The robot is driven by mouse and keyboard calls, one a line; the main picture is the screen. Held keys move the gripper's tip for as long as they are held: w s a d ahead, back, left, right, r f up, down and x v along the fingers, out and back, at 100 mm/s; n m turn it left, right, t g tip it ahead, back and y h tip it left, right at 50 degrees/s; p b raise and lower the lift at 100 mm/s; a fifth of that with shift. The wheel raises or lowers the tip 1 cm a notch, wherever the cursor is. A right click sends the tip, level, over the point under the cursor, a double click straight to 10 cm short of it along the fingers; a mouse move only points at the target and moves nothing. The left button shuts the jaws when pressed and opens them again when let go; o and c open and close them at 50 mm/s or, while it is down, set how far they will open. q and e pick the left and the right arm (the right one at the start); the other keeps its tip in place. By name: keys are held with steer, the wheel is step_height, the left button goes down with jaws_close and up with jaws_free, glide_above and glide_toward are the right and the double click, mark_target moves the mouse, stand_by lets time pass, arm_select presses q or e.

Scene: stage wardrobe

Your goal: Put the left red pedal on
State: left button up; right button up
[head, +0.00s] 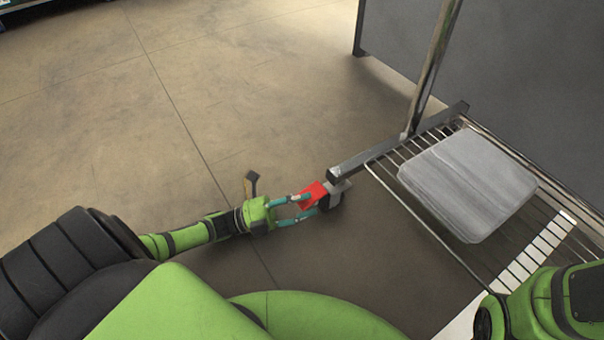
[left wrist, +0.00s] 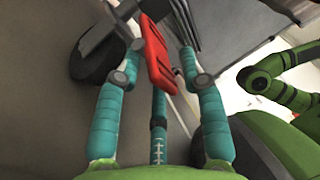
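The red pedal (head: 312,195) sits at the caster on the near left end of the rolling rack. In the left wrist view the red pedal (left wrist: 157,58) lies between my teal fingertips, beside the dark wheel (left wrist: 95,55). My left gripper (head: 296,208) is at the pedal, its fingers spread on either side. In the wrist view my left gripper (left wrist: 160,65) shows small gaps between fingers and pedal, so it looks open around it. Whether a fingertip touches the pedal is hard to tell. My right gripper is not in view; only part of that arm shows.
The rack's dark base bar (head: 375,153) runs above the caster to an upright chrome post (head: 432,70). A grey plastic box lid or bin (head: 470,185) rests on the wire shelf (head: 425,222). A dark grey panel (head: 500,60) stands behind. The floor to the left is clear.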

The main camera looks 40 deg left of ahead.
arm_select(q)
steer(key=shift+s+a+f, duration=0.1)
steer(key=shift+s+a, duration=0.15)
steer(key=s+a, duration=0.8)
steer(key=a, duration=0.1)
steer(key=shift+s, duration=0.4)
